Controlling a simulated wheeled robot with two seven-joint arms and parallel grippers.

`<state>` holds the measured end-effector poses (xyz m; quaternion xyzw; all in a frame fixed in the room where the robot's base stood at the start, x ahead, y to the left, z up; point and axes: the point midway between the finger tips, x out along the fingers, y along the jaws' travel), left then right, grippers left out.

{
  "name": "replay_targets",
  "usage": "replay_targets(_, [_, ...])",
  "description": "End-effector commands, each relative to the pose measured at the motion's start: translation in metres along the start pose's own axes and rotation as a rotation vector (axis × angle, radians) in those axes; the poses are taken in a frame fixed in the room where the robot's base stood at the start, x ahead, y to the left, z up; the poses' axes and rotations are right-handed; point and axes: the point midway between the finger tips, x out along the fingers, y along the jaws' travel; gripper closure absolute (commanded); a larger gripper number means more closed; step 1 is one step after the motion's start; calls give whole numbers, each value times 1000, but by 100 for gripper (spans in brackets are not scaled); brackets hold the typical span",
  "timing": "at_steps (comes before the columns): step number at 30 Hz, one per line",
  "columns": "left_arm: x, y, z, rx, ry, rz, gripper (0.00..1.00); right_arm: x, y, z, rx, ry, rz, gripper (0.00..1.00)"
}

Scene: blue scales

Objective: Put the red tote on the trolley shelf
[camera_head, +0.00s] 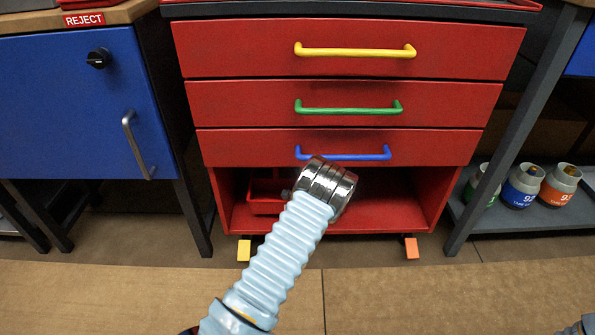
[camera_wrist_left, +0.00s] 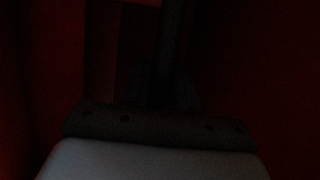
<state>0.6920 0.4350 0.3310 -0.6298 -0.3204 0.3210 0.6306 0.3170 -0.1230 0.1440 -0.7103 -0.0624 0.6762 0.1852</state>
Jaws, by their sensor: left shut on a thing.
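The red tote (camera_head: 266,197) is inside the open shelf bay of the red trolley, toward its left side. The bare shelf floor (camera_head: 390,222) shows to its right. I cannot tell whether the tote rests on the shelf or hangs just above it. My left arm reaches into the bay, and its chrome wrist hides most of the gripper in the head view. In the very dark left wrist view my left gripper (camera_wrist_left: 168,55) is shut, with dim red around it. It holds the tote, though the grip itself is hardly visible. My right gripper is out of view.
Three red drawers with yellow (camera_head: 355,51), green (camera_head: 348,109) and blue (camera_head: 345,155) handles hang above the bay. A blue cabinet (camera_head: 70,110) stands left. A grey rack (camera_head: 540,215) with several labelled pots stands right. The floor in front is clear.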

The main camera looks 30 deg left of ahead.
Motion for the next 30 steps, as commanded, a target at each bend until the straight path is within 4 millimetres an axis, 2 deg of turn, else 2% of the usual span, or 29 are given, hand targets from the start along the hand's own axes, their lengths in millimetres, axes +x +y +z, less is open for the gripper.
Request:
replay_targets(9, [1,30,0,-1,-1,-3,100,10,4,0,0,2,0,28])
replay_targets(23, [1,38,0,-2,-1,-3,100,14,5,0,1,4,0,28])
replay_targets(24, [0,38,0,-1,-1,-1,68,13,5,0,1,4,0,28])
replay_targets(28, [0,38,0,-1,-1,-1,48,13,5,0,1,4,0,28])
replay_targets(30, [0,38,0,-1,-1,-1,47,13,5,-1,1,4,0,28])
